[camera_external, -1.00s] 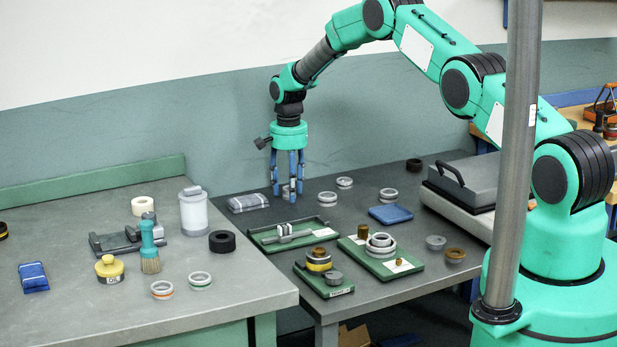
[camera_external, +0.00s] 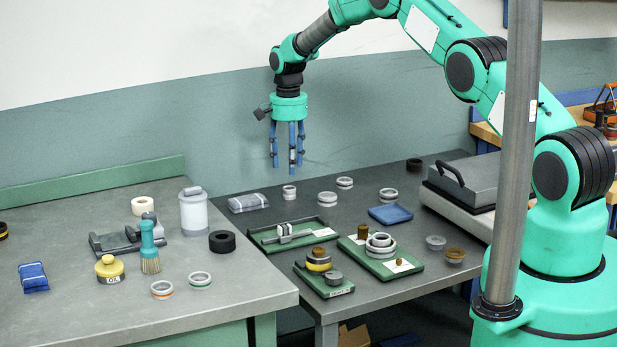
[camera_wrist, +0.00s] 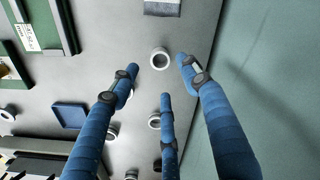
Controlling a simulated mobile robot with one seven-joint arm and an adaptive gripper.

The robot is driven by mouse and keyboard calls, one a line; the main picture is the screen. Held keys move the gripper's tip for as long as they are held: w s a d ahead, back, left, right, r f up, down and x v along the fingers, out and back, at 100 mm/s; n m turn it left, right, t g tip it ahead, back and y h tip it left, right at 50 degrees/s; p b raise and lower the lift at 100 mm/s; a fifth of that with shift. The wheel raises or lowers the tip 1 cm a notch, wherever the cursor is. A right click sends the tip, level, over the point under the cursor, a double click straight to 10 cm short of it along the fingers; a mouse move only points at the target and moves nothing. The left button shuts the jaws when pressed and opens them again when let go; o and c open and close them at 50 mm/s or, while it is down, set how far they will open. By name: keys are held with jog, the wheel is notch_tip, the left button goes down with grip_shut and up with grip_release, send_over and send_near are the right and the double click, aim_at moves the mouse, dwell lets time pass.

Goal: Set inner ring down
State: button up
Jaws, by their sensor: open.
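A small light-grey ring (camera_external: 289,193), which I take for the inner ring, stands on the dark table near the wall. In the wrist view this ring (camera_wrist: 160,58) lies beyond the fingertips, with a dark hole in its middle. My gripper (camera_external: 287,165) hangs above it, fingers pointing down. Its blue fingers (camera_wrist: 157,80) are spread, apart from the ring, and hold nothing. A clear gap shows between the fingertips and the ring.
A folded grey cloth (camera_external: 248,202) lies left of the ring. Other rings (camera_external: 345,183) (camera_external: 388,195) stand to the right. A blue tray (camera_external: 390,214) and green trays (camera_external: 272,238) lie in front. The teal wall is close behind.

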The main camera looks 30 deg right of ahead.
jog(key=shift+r, duration=2.15)
jog(key=s+d+r+n, duration=0.1)
jog(key=s+r, duration=0.2)
jog(key=r, duration=0.4)
jog(key=s+d+r+t, duration=0.1)
jog(key=s+r, duration=0.2)
jog(key=r, duration=0.4)
jog(key=s+d+r+n, duration=0.1)
jog(key=s+r, duration=0.2)
jog(key=r, duration=0.5)
jog(key=s+d+r+n+t, duration=0.2)
jog(key=s+r, duration=1.2)
jog(key=s, duration=0.1)
jog(key=s+d+r+n+t, duration=0.1)
jog(key=s+r, duration=0.3)
jog(key=s, duration=0.7)
jog(key=s+d+r+n, duration=0.15)
jog(key=s+r, duration=0.25)
jog(key=s, duration=0.6)
jog(key=s+f+n, duration=0.1)
jog(key=s+f, duration=0.1)
jog(key=s, duration=0.8)
jog(key=s+d+f+n+t, duration=0.1)
jog(key=s+f, duration=0.2)
jog(key=s, duration=0.7)
jog(key=shift+t, duration=0.3)
